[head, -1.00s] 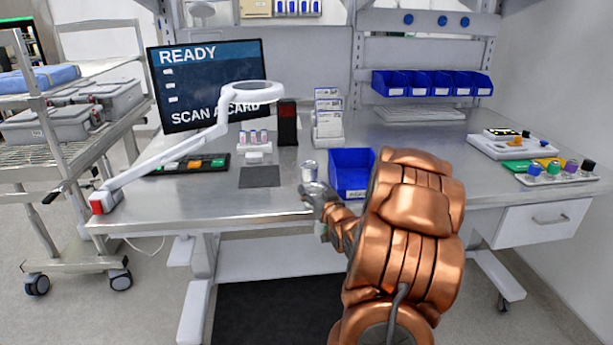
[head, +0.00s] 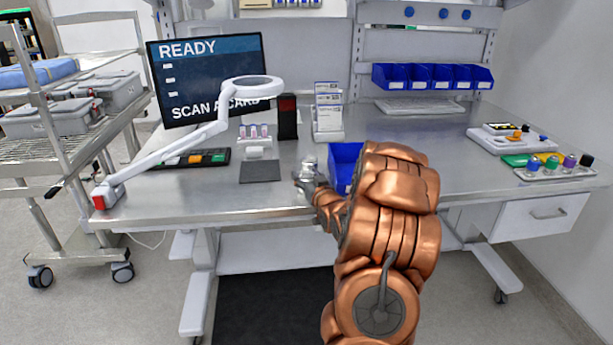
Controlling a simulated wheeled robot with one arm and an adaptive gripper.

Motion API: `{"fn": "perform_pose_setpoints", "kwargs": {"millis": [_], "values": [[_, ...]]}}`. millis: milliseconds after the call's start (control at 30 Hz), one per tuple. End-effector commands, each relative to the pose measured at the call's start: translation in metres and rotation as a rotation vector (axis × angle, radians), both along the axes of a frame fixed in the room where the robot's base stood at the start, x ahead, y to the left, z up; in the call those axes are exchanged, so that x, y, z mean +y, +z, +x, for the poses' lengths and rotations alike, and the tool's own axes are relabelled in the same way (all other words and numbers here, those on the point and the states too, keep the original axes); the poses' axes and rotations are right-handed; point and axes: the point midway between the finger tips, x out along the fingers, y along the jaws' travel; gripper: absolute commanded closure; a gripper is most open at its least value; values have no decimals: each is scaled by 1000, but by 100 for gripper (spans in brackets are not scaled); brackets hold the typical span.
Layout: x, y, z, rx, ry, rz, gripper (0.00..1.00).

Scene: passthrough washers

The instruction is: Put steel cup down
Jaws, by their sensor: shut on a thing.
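The steel cup (head: 308,164) is a small shiny cup over the front middle of the metal workbench (head: 220,205), just left of a blue bin. My gripper (head: 306,183) is shut on the steel cup, which looks upright. My copper-coloured arm reaches up from the lower right and hides part of the gripper and of the bin. I cannot tell whether the cup's base touches the bench top.
The blue bin (head: 345,160) stands close to the right of the cup. A dark grey mat (head: 260,171) lies to the left. A white magnifier lamp (head: 215,127) and a card holder (head: 328,120) stand behind. The bench front between mat and cup is clear.

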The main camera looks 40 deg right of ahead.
Motion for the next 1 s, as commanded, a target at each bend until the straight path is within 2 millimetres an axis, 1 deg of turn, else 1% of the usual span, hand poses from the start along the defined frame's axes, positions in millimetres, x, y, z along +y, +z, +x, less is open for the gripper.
{"fn": "perform_pose_setpoints", "kwargs": {"millis": [167,200,400,433,700,833,1000], "values": [[0,-4,0,0,0,0,75],[0,-4,0,0,0,0,38],[0,-3,0,0,0,0,17],[0,-3,0,0,0,0,15],[0,-3,0,0,0,0,15],[0,2,0,0,0,0,15],[5,-2,-14,-1,-1,0,15]]}}
